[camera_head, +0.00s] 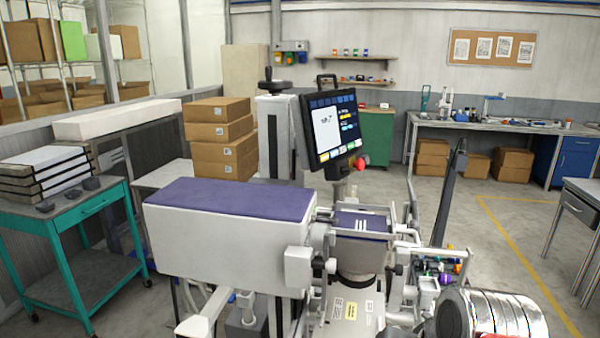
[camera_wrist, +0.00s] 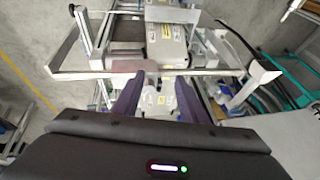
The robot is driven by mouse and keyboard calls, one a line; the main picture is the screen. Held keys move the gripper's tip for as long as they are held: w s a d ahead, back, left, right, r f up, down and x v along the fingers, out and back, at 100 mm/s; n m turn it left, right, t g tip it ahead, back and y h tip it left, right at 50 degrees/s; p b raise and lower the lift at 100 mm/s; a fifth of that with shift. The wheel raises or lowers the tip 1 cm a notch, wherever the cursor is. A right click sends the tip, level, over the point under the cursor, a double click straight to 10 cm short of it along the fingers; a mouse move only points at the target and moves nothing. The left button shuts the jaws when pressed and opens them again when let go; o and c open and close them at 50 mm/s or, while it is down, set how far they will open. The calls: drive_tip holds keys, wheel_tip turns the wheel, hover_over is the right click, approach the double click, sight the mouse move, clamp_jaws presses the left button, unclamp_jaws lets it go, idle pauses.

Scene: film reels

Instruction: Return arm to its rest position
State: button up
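My gripper (camera_wrist: 158,80) shows in the wrist view as two purple fingers spread apart, with nothing visible held between them. It points down over a pale metal frame (camera_wrist: 90,75) and a grey unit with yellow labels (camera_wrist: 166,45). The gap to them cannot be told. In the camera_head view I cannot pick out my fingertips clearly. A stack of round silver cans (camera_head: 508,312) is at the lower right there. A screen (camera_head: 333,127) on a stand rises behind the machine in the middle.
A teal cart (camera_head: 88,272) stands at the left, with brown cardboard boxes (camera_head: 222,150) behind. A workbench (camera_head: 505,125) runs along the back right wall, and a grey table (camera_head: 584,190) is at the right edge. Open floor (camera_head: 510,215) with a yellow line lies at the right.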

drive_tip(key=s+d+n, duration=0.1)
drive_tip(key=s+n+h, duration=0.1)
drive_tip(key=n, duration=0.1)
drive_tip(key=shift+s+d+f+t, duration=0.1)
drive_tip(key=shift+d+f+t, duration=0.25)
drive_tip(key=shift+f+t, duration=0.05)
idle(1.0)
drive_tip(key=shift+c, duration=1)
